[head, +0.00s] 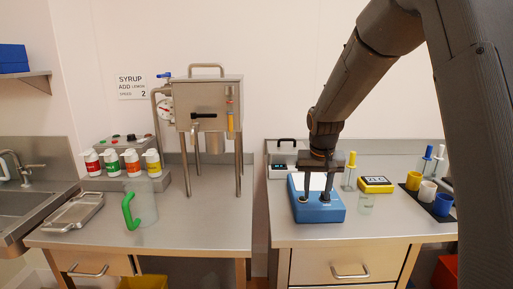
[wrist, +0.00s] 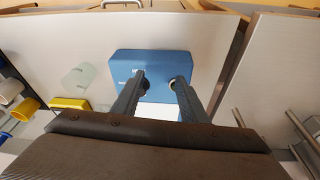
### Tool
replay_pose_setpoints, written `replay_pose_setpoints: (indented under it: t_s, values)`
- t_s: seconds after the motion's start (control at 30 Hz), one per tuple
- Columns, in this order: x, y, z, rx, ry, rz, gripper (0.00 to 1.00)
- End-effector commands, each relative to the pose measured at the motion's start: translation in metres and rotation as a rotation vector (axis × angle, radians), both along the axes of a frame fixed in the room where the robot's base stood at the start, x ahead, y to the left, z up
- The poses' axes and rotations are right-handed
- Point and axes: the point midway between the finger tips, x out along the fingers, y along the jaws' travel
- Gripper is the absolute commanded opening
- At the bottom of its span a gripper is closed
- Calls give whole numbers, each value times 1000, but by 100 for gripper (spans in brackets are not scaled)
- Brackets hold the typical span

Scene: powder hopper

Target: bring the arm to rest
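My gripper (head: 314,197) is at the end of my arm, over the right-hand bench, pointing down at a blue box-shaped device (head: 322,214) with a white top. In the wrist view my gripper (wrist: 160,82) has its two fingers apart, with only the blue device (wrist: 152,62) seen between and beyond them. Nothing is held. The fingertips look close above the device; I cannot tell whether they touch it. My arm comes down from the upper right and hides part of the wall.
Close to the gripper stand a glass beaker (head: 366,204), a yellow-topped cylinder (head: 350,172) and a yellow display unit (head: 376,185). Coloured cups (head: 427,190) stand further right. The left bench holds a steel hopper (head: 208,105), a green-handled jug (head: 142,204), several bottles and a tray (head: 73,211). A gap separates the benches.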

Motion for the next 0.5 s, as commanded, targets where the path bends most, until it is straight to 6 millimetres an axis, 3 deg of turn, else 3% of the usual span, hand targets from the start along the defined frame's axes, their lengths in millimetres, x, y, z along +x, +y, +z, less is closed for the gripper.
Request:
replay_pose_setpoints:
  t_s: [0.03,0.3,0.4,0.5]
  values:
    - [-30,-2,-3,4,19,12,40]
    - [-192,-5,-34,30,109,95,40]
    - [-237,-5,-44,36,133,116,40]
    - [-266,-5,-50,41,148,128,40]
